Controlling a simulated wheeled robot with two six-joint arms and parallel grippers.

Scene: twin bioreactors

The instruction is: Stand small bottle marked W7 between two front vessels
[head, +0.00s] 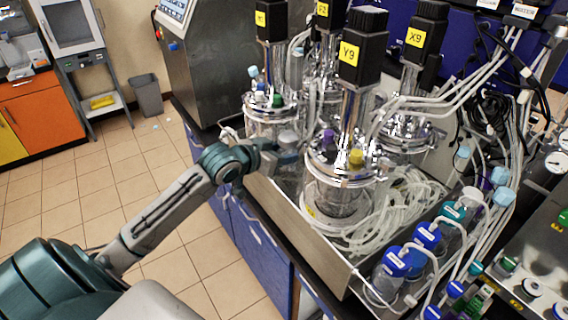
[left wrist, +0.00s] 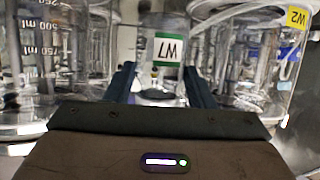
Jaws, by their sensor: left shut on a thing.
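My left gripper (head: 287,150) reaches in at the near-left side of the steel tray, between the front-left vessel (head: 268,122) and the front vessel tagged Y9 (head: 338,185). In the left wrist view, my left gripper (left wrist: 160,88) is shut on a small clear bottle (left wrist: 160,20) with a white and green label marked W7. The dark fingers lie on either side of it. In the head view I cannot make out the bottle clearly, nor whether its base touches the tray. My right gripper is not in view.
The vessel tagged X9 (head: 405,130) and another vessel stand behind. Coiled clear tubing (head: 400,205) fills the tray right of the Y9 vessel. Blue-capped bottles (head: 392,268) line the front right. The steel tray's rim (head: 285,222) runs below my gripper.

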